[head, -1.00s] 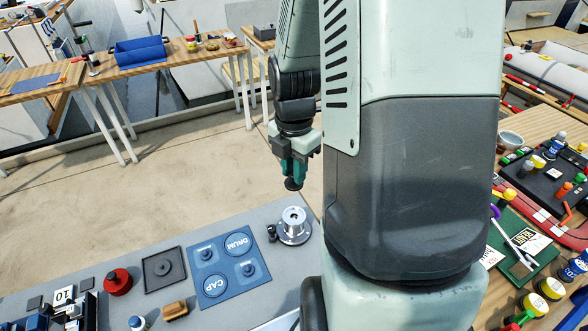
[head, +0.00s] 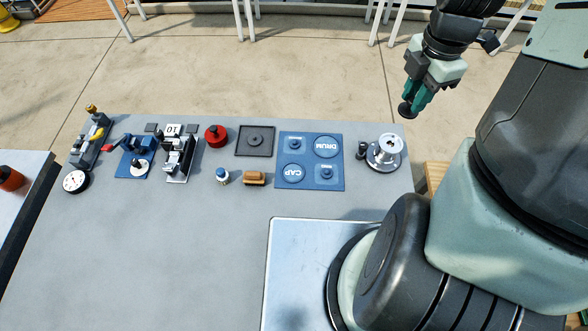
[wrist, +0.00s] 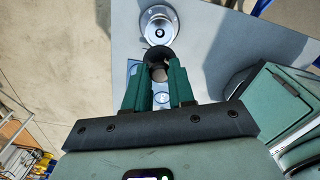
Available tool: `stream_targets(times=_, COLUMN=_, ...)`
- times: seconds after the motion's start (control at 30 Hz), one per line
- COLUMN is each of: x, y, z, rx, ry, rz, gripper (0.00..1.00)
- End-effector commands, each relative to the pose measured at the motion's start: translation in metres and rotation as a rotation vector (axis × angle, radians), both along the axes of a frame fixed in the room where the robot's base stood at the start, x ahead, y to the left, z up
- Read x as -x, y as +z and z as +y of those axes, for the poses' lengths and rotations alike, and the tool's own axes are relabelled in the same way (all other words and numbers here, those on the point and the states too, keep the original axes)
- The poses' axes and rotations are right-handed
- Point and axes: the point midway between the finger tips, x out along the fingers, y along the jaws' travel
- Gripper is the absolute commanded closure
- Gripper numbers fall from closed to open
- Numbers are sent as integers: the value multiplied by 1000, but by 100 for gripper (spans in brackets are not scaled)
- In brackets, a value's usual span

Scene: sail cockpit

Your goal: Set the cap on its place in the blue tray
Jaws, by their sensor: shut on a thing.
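My gripper (head: 415,98) is shut on a dark round cap (head: 406,109) and holds it in the air beyond the far right corner of the grey bench. In the wrist view the cap (wrist: 158,56) shows between the green fingertips. The blue tray (head: 309,158) lies flat on the bench, left of and nearer than my gripper. Its round place marked CAP (head: 292,171) is at the tray's near left and looks empty. A larger round place marked DRUM (head: 326,146) is at the far right. In the wrist view the fingers and cap hide part of the tray.
A silver winch base (head: 384,154) stands right of the tray, with a small dark post (head: 361,150) beside it. A black square tray (head: 255,141), a wooden-brown brush-like block (head: 254,179) and a small blue-and-white bottle (head: 222,177) are to the left. The bench's front left is clear.

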Motion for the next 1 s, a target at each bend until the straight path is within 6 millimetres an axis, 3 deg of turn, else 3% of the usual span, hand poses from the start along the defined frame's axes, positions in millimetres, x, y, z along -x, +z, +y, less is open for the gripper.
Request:
stream_targets(times=0.57, x=-1, y=-3, z=6, rx=-2, ry=10, rz=1, gripper=100)
stream_targets(times=0.67, x=-3, y=-11, z=24, rx=-10, ry=37, rz=3, gripper=100)
stream_targets(times=0.77, x=-5, y=-25, z=54, rx=-18, ry=87, rz=4, gripper=100)
stream_targets(times=1.0, x=9, y=-67, z=145, rx=-26, ry=230, rz=10, gripper=100)
